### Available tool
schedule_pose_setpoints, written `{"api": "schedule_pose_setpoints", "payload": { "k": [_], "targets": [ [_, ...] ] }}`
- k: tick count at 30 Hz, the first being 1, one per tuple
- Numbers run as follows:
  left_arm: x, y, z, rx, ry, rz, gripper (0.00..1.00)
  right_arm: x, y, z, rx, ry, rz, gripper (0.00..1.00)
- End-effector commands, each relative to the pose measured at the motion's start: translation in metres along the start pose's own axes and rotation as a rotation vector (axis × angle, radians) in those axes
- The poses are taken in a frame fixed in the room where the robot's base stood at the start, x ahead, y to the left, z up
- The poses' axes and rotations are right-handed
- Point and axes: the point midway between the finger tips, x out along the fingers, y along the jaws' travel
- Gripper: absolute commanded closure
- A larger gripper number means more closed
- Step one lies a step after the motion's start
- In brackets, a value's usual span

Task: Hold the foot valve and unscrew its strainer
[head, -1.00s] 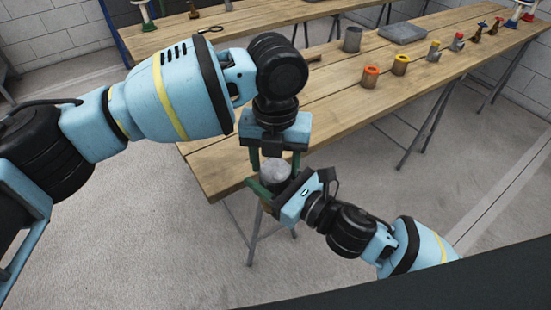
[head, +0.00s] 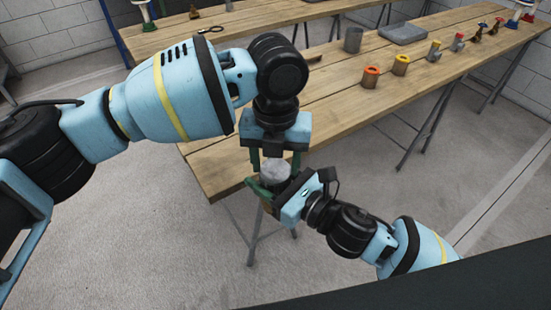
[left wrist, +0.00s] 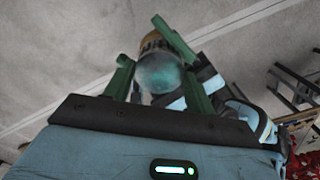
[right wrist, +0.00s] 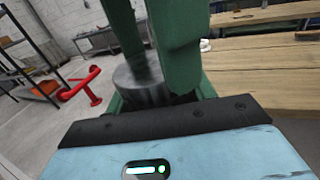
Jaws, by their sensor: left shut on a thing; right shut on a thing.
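The foot valve (head: 274,171) is held upright in the air in front of the near table's corner. Its grey rounded top shows in the left wrist view (left wrist: 159,73), and its grey cylindrical side in the right wrist view (right wrist: 142,80). A brownish strainer (left wrist: 154,43) with dark slots shows below the grey body, partly hidden by green fingers. My left gripper (head: 275,162) points down and is shut on the grey body. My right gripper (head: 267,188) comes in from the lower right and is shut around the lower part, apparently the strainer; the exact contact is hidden.
The wooden table (head: 225,176) lies just behind the grippers. The floor in front is clear.

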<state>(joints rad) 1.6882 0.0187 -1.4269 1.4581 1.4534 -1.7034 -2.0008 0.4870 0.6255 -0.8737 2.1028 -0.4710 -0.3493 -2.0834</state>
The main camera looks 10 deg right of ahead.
Motion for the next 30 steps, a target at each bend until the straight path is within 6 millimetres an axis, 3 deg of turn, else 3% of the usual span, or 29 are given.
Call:
{"api": "schedule_pose_setpoints", "payload": {
  "k": [6,7,12,22,30],
  "targets": [
    [-0.001,-0.001,-0.001,0.007,0.002,0.000,0.72,0.000,-0.002,0.001,-0.002,-0.001,-0.002,1.00],
    [-0.001,-0.001,-0.001,0.007,0.002,0.000,0.44,0.000,-0.002,0.001,-0.002,-0.001,-0.002,1.00],
    [-0.001,-0.001,-0.001,0.005,0.001,-0.001,0.23,0.000,-0.001,0.002,-0.002,-0.003,-0.001,1.00],
    [-0.003,-0.001,0.000,0.001,-0.001,-0.001,0.23,0.000,0.000,0.002,-0.002,-0.004,0.000,1.00],
    [-0.032,0.000,0.000,0.001,-0.002,-0.001,0.23,0.000,0.000,0.003,-0.002,-0.005,0.000,1.00]
  ]
}}
